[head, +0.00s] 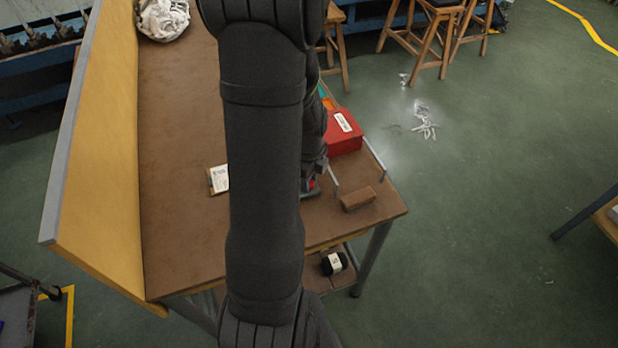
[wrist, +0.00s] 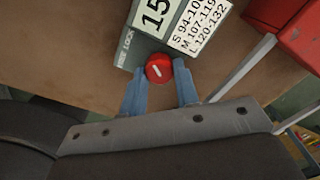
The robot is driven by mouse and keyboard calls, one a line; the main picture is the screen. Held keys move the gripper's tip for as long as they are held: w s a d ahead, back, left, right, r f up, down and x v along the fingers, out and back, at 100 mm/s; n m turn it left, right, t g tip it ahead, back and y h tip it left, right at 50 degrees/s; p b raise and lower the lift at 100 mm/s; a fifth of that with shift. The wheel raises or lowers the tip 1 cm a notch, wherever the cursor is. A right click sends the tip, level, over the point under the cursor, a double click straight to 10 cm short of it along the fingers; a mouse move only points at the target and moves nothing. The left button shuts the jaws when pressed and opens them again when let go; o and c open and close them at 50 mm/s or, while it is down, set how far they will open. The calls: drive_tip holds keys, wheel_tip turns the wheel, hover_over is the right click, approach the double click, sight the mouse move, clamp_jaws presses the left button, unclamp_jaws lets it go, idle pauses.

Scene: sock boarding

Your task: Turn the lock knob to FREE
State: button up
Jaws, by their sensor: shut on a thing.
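The lock knob (wrist: 159,68) is a round red knob with a white pointer line, on a grey plate (wrist: 125,50) with lettering partly readable as LOCK. In the head view my arm hides most of the gripper and the knob; only a bit of red and grey shows beside the arm. The word FREE cannot be read clearly.
A white label with 15 and size ranges (wrist: 185,22) lies beyond the knob. A red box (head: 345,132) stands close by, with a metal rail (head: 374,158) and a brown block (head: 358,199) near the table edge.

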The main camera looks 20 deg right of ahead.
drive_tip(key=n, duration=0.2)
drive_tip(key=shift+n, duration=0.4)
drive_tip(key=o, duration=0.7)
